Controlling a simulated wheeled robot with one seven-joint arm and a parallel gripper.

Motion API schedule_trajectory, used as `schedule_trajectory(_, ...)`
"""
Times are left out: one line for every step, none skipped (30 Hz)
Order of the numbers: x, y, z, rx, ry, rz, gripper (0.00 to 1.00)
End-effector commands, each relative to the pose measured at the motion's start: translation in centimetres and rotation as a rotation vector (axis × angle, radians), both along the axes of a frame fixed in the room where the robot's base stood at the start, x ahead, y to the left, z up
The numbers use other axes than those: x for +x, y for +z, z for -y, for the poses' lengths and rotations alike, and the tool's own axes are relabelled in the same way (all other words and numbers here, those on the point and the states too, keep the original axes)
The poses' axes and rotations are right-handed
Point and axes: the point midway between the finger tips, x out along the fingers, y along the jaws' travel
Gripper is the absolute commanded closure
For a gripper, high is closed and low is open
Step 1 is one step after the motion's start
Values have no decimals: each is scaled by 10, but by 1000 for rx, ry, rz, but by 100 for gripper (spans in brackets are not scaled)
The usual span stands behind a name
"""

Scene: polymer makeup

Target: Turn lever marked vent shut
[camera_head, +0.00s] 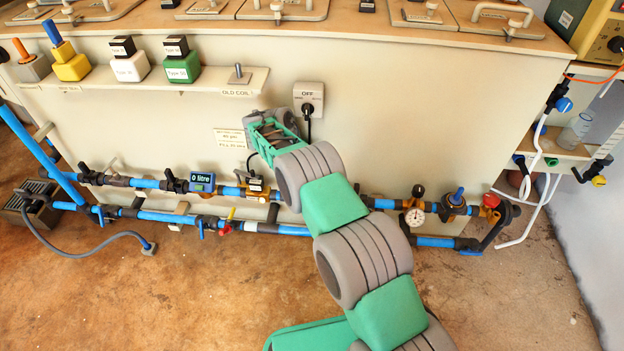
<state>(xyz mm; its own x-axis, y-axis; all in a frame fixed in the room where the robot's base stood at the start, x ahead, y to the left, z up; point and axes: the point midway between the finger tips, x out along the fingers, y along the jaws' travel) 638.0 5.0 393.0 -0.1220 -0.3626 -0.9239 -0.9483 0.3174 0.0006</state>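I cannot read the word vent on any lever. Small levers sit on the lower blue pipe: a blue one (201,229) and a red and yellow one (229,221). A white tag hangs near the blue one, too small to read. My gripper (258,128) is at the end of my green and grey arm, close to the cream tank wall, above the pipes and left of the OFF socket. It is apart from these levers. Its fingertips are not clear, so I cannot tell whether it is open. My arm hides part of the pipes.
A shelf (228,82) with coloured blocks juts from the tank wall. The socket marked OFF (308,96) has a black plug and cable. A gauge (414,217), blue-handled valve (457,196) and red-handled valve (491,201) are at right. The floor (190,300) in front is mostly clear.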

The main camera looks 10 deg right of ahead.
Motion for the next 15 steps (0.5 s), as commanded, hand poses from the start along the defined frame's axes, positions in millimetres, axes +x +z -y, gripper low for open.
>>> schedule_trajectory(0,0,0,1,-4,0,100)
schedule_trajectory(0,0,0,1,-6,1,100)
schedule_trajectory(0,0,0,0,-8,0,100)
schedule_trajectory(0,0,0,0,-8,0,100)
schedule_trajectory(0,0,0,0,-9,0,100)
schedule_trajectory(0,0,0,0,-9,0,100)
schedule_trajectory(0,0,0,0,-9,0,100)
schedule_trajectory(0,0,0,0,-9,0,100)
schedule_trajectory(0,0,0,0,-9,0,100)
schedule_trajectory(0,0,0,0,-9,0,100)
schedule_trajectory(0,0,0,0,-9,0,100)
schedule_trajectory(0,0,0,0,-9,0,100)
schedule_trajectory(0,0,0,0,-9,0,87)
schedule_trajectory(0,0,0,0,-8,0,84)
schedule_trajectory(0,0,0,0,-8,0,81)
